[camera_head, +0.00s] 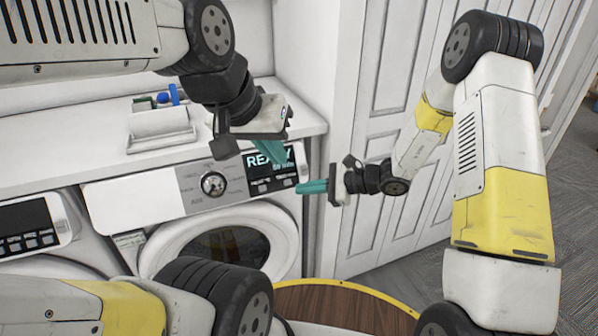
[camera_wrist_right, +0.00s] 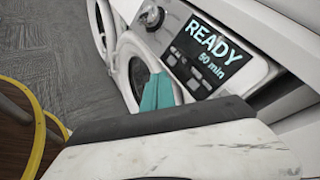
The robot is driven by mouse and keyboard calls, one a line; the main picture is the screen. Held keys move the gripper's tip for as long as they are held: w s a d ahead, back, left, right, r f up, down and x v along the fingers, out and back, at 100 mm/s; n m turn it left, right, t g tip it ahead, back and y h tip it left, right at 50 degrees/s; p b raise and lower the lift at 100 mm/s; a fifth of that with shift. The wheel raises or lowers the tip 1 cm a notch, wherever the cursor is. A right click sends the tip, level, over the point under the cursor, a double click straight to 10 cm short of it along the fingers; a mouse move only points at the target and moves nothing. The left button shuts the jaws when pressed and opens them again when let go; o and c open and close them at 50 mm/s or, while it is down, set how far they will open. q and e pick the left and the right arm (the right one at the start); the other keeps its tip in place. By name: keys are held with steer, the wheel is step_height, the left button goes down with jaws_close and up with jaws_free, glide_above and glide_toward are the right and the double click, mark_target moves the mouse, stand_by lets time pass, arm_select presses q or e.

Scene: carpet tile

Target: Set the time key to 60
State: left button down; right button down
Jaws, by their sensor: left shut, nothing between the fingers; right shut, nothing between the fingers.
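The washing machine's control panel (camera_head: 150,193) has a dial (camera_head: 213,184) and a dark display (camera_head: 270,158). The display (camera_wrist_right: 222,50) reads READY in the right wrist view, with a smaller minutes line that looks like 50 or 60 min. Small keys (camera_head: 272,184) sit under the display; their labels are too small to read. My right gripper (camera_head: 301,187) is shut and empty, its teal fingertips just right of the keys. It also shows in the right wrist view (camera_wrist_right: 158,90). My left gripper (camera_head: 280,156) is shut and empty, in front of the display and partly hiding it.
A round door (camera_head: 222,215) is below the panel. A white container (camera_head: 160,127) stands on the counter (camera_head: 75,140). A second machine (camera_head: 30,225) is at the left. A white panelled door (camera_head: 400,60) is right of the machine. Grey carpet (camera_head: 570,170) shows at the right.

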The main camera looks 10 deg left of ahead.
mark_target(288, 183)
steer(key=w+a+f, duration=0.4)
steer(key=w, duration=0.2)
steer(key=shift+w+a, duration=0.2)
stand_by(0.4)
steer(key=shift+w, duration=0.15)
stand_by(1.8)
steer(key=shift+w+a+f, duration=0.15)
steer(key=shift+a, duration=0.05)
steer(key=shift+w+a+f, duration=0.15)
steer(key=shift+w+a, duration=0.05)
steer(key=shift+w, duration=0.1)
stand_by(0.7)
stand_by(0.3)
steer(key=shift+s+d+r, duration=0.35)
steer(key=shift+s+d, duration=0.05)
steer(key=shift+s, duration=0.2)
steer(key=shift+s, duration=0.1)
